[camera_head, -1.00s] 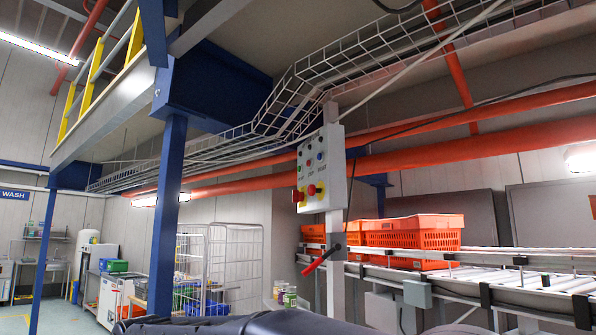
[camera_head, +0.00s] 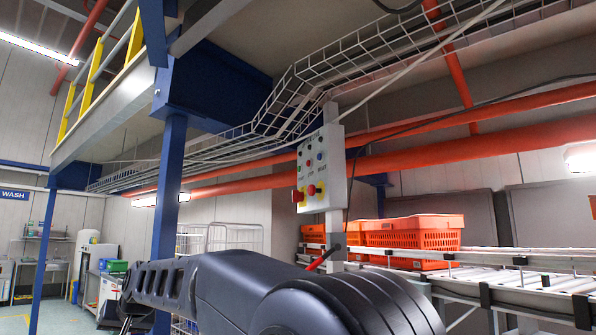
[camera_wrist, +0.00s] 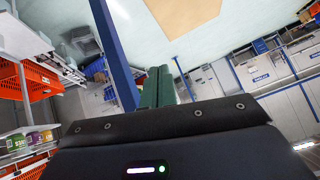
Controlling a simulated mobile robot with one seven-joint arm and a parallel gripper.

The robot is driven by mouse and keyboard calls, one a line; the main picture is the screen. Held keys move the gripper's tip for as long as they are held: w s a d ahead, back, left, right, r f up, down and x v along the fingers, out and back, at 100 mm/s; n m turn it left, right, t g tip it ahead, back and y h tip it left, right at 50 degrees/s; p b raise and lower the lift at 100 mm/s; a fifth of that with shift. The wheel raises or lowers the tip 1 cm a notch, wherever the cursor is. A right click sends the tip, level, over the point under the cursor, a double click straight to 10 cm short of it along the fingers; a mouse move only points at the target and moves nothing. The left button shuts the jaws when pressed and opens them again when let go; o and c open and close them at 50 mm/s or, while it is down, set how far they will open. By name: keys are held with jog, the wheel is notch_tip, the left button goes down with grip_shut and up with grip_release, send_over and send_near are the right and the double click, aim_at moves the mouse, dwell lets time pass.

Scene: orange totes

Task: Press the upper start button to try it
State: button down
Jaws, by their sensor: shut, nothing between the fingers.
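A pale grey control box (camera_head: 322,170) is fixed to a post right of centre in the head view. Small coloured buttons (camera_head: 314,158) sit on its upper part, too small to tell which is the upper start button. My gripper shows in the wrist view as green fingers (camera_wrist: 157,87), shut together and empty. The control box is not recognisable in the wrist view. In the head view my dark arm fills the bottom centre, reaching left, well below and apart from the box.
Orange totes (camera_head: 412,237) stand on a roller conveyor (camera_head: 530,275) at right. A blue column (camera_head: 166,220) stands left of the box. A wire cable tray (camera_head: 270,115) and orange pipes (camera_head: 480,145) run overhead. Wire cages (camera_head: 235,237) stand behind my arm.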

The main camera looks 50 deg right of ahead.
aim_at(300, 169)
jog(key=w+d+r+m+t+h, duration=0.25)
jog(key=w+d+r, duration=0.25)
jog(key=d+r, duration=0.4)
jog(key=w+d+r+m+t+h, duration=0.2)
jog(key=w+d+r+m+h, duration=0.3)
jog(key=r, duration=0.6)
jog(key=w+d+r+m+t+h, duration=0.1)
jog(key=w+d+r+m+t, duration=0.2)
jog(key=d+r, duration=0.65)
jog(key=s+d+r+m+g+h, duration=0.25)
jog(key=d+r+m+h, duration=0.6)
jog(key=d+r, duration=0.5)
jog(key=s+d+r+m+g+h, duration=0.3)
jog(key=s+d+m+g, duration=0.1)
jog(key=d+m+g, duration=0.1)
jog(key=s+d+r+m+g+h, duration=0.4)
jog(key=s+d+m+g, duration=0.1)
jog(key=d+m+g, duration=0.1)
jog(key=d+g, duration=0.1)
jog(key=d, duration=0.1)
jog(key=shift+d+r+m+g+h, duration=0.25)
jog(key=shift+d+m+g+h, duration=0.05)
jog(key=shift+d, duration=0.1)
jog(key=shift+s, duration=0.1)
jog(key=s+d, duration=0.4)
jog(key=d, duration=0.3)
jog(key=shift+s+d, duration=0.2)
jog(key=shift+d, duration=0.1)
